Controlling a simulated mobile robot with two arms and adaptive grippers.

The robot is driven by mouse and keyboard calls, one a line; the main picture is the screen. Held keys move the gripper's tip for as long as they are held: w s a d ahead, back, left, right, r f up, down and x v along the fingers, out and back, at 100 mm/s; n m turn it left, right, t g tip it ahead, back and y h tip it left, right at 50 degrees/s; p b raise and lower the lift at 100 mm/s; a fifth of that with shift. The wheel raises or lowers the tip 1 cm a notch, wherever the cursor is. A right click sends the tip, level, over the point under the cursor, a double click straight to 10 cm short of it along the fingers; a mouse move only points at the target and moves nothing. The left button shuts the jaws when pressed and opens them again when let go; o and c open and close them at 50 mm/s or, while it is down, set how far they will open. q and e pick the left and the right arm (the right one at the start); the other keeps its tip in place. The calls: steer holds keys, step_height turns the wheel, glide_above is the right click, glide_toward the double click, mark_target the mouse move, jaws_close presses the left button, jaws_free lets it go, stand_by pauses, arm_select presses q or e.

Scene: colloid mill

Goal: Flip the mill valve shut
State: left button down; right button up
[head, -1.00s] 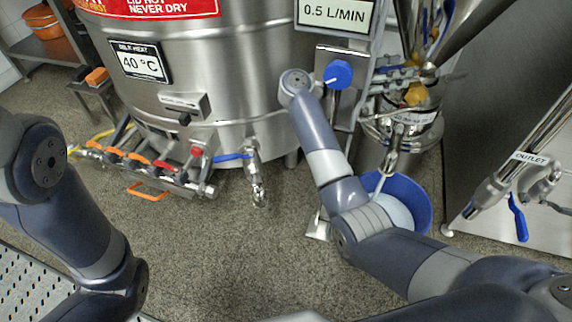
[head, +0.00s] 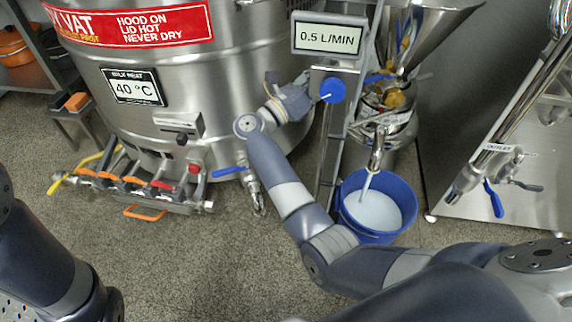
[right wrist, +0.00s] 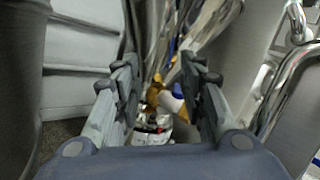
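The mill (head: 388,122) stands right of centre in the head view, a steel body with yellow parts under a funnel hopper. Blue parts (head: 378,78) show at its neck; I cannot tell which piece is the valve handle or how it is set. White liquid runs from its spout (head: 376,150) into a blue bucket (head: 352,212). My right gripper (head: 290,88) is raised between the vat and the flow panel, left of the mill. In the right wrist view it (right wrist: 160,78) is open and empty, with blurred yellow and blue mill parts beyond. My left gripper is out of view.
The blue knob (head: 331,90) under the 0.5 L/MIN display (head: 327,38) is close right of my right gripper. The steel vat (head: 200,75) is close on its left. A blue-handled vat tap (head: 230,171) is below. A steel cabinet (head: 505,165) stands at right.

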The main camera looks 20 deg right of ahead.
steer(key=w+a+f+n+t+y+p, duration=0.2)
steer(key=a+n+t+y+p, duration=0.35)
steer(key=n, duration=0.55)
steer(key=w+a+f+n+t+y+p, duration=0.2)
steer(key=a+n+t+y+p, duration=0.15)
steer(key=n+t+p, duration=0.65)
steer(key=s+a+f+n+g+y+p, duration=0.2)
steer(key=s+f+n+y+p, duration=0.3)
steer(key=f+n, duration=0.3)
steer(key=s+a+f+n+g+y+p, duration=0.3)
steer(key=s+f+n+g+y+p, duration=0.2)
steer(key=s+f+n, duration=0.3)
steer(key=shift+s+a+n+y, duration=0.2)
steer(key=shift+a+n+y, duration=0.1)
steer(key=shift+c, duration=0.3)
